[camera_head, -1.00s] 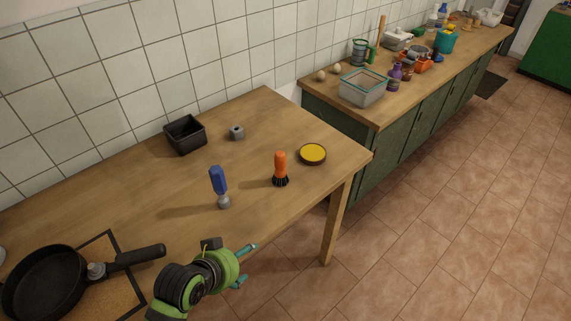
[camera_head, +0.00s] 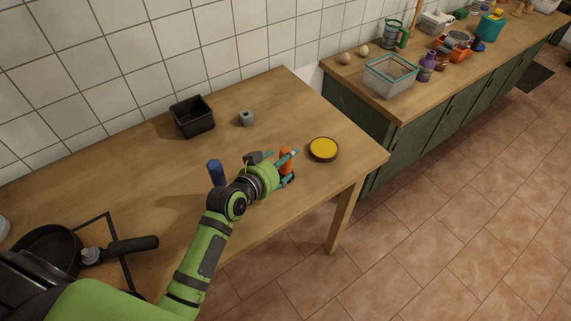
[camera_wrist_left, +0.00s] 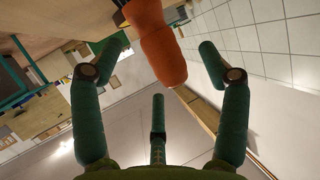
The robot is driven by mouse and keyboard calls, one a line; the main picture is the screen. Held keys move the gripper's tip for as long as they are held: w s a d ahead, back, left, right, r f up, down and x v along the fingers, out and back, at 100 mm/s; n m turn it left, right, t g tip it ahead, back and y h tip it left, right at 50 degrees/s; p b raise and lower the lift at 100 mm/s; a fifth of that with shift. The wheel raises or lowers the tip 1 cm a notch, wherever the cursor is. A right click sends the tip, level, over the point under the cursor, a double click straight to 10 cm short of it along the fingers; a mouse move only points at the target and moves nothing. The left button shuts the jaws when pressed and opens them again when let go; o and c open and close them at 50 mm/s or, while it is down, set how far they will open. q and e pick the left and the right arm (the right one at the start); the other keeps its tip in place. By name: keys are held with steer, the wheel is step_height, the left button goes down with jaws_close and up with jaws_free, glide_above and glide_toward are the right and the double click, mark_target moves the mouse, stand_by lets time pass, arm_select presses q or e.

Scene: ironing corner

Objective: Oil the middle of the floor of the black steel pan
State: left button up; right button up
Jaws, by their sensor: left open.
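The black steel pan (camera_head: 50,243) sits at the table's left, its handle pointing right; my arm partly covers it. An orange-handled brush (camera_head: 287,155) stands on the table. My left gripper (camera_head: 289,167) is at the brush, with teal fingers open on either side of the handle. In the left wrist view the orange handle (camera_wrist_left: 160,52) shows between the spread fingertips, with no clear sign of contact. A round dark dish with a yellow surface (camera_head: 323,149) lies just right of the brush. My right gripper is out of view.
A blue-handled tool (camera_head: 216,172) stands left of my gripper, partly hidden by my arm. A black open box (camera_head: 193,118) and a small grey block (camera_head: 246,118) are toward the wall. A framed mat (camera_head: 115,265) lies by the pan. A cluttered counter (camera_head: 405,111) stands behind.

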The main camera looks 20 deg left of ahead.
arm_select(q)
steer(key=x, duration=0.2)
steer(key=shift+w+d+f, duration=0.15)
steer(key=shift+w, duration=0.1)
steer(key=shift+w+f, duration=0.15)
steer(key=shift+w, duration=0.05)
steer(key=c, duration=1.3)
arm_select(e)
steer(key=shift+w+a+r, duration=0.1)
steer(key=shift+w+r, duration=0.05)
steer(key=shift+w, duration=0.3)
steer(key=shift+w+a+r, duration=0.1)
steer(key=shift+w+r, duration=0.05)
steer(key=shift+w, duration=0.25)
arm_select(q)
steer(key=shift+r, duration=0.2)
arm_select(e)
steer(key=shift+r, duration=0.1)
